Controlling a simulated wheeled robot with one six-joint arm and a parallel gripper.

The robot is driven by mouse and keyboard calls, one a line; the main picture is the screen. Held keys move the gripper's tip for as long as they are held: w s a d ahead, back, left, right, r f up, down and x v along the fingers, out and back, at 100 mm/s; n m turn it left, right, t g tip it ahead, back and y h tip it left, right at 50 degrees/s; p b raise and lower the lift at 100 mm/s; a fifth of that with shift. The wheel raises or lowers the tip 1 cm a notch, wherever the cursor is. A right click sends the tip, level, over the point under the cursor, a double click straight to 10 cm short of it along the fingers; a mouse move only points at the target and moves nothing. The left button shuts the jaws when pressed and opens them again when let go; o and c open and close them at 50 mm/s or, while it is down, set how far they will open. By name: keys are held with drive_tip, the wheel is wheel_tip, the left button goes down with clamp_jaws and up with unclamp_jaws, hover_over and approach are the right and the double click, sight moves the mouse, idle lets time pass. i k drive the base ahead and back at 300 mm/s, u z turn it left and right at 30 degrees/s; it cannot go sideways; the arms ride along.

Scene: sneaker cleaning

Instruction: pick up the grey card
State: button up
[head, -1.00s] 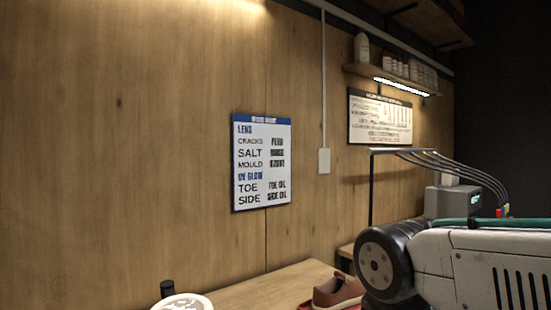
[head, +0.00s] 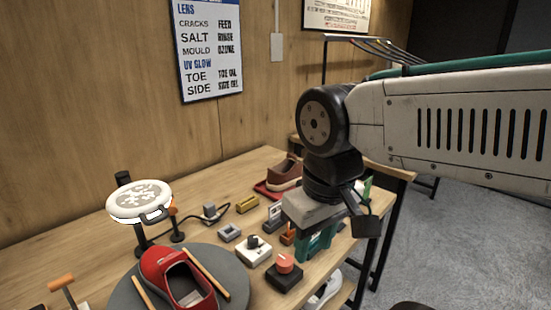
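I cannot pick out the grey card with certainty. A small grey upright piece (head: 274,215) with a pale face stands on the workbench just left of my gripper, too small to identify. My gripper (head: 313,250) points down over the right part of the bench, its teal fingers partly showing below the grey wrist block. Whether the fingers are apart or hold anything is not clear. The gripper and arm hide part of the bench behind them.
A red sneaker (head: 180,282) sits on a round grey turntable (head: 236,262) at front left, beside a white round lamp (head: 140,198). A white knob box (head: 253,252) and a black box with a red knob (head: 284,275) stand nearby. A brown shoe (head: 285,174) is at the back.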

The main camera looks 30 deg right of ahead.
sight(274, 209)
drive_tip(key=u, duration=1.6)
drive_tip(key=k, duration=0.7)
drive_tip(key=z, duration=1.7)
